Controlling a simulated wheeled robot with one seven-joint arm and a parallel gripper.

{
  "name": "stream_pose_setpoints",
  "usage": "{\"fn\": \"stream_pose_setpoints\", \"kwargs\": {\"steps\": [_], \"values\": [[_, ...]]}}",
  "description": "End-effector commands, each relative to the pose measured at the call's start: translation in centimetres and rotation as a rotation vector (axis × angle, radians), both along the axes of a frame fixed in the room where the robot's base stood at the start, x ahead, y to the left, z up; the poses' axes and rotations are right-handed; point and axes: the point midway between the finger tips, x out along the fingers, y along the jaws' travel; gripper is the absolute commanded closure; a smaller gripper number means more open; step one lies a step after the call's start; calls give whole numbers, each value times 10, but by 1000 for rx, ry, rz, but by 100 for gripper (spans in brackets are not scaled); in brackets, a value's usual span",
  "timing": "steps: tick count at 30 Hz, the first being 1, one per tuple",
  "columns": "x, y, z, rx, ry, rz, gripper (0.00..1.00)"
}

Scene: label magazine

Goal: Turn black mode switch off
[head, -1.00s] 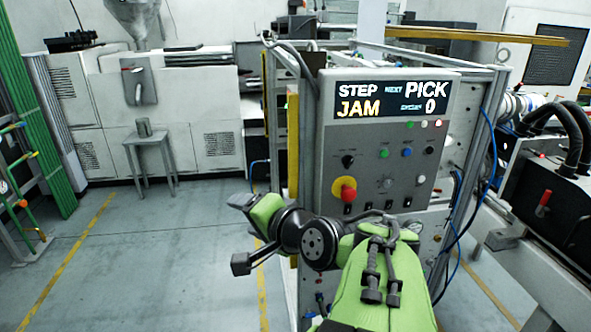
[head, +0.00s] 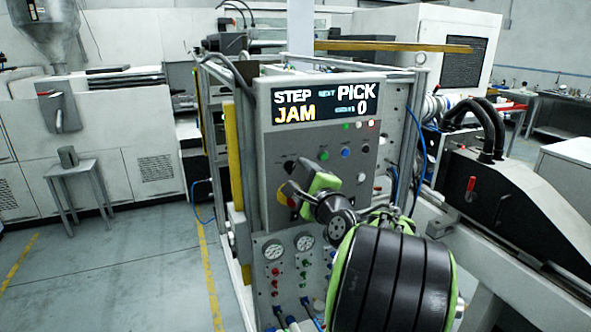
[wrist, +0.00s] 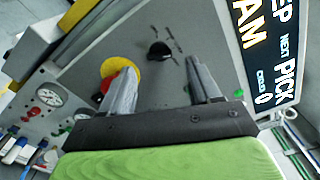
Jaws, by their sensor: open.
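The black mode switch (head: 289,166) is a round knob on the upper left of the grey control panel (head: 275,145). In the wrist view, the switch (wrist: 159,51) lies just beyond and between my fingertips, with marks on the panel beside it. My gripper (wrist: 161,66) is open and empty, with its two grey fingers spread apart and pointing at the panel. In the head view, my gripper (head: 294,184) is in front of the panel, just below the switch. Its fingers are partly hidden there. I cannot read the switch's position or see any contact.
A red emergency stop on a yellow base (wrist: 121,77) is close to the left finger. A green button (head: 324,155), a blue button (head: 345,153) and another black knob (head: 366,148) are to the right. The display (head: 325,103) reads STEP, JAM, PICK and 0. Gauges (head: 273,252) are below.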

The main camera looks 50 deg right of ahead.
Motion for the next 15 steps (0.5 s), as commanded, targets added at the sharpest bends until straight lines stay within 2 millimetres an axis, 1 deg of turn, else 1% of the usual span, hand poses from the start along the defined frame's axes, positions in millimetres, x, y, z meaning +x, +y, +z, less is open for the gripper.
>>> {"fn": "stream_pose_setpoints", "kwargs": {"steps": [1,3,6,9,15], "values": [[11,-5,1,1,0,4,38],[21,-12,1,1,-1,4,38],[31,-18,0,0,0,1,38],[35,-20,0,0,0,0,38],[35,-21,0,-1,1,-1,38]]}}
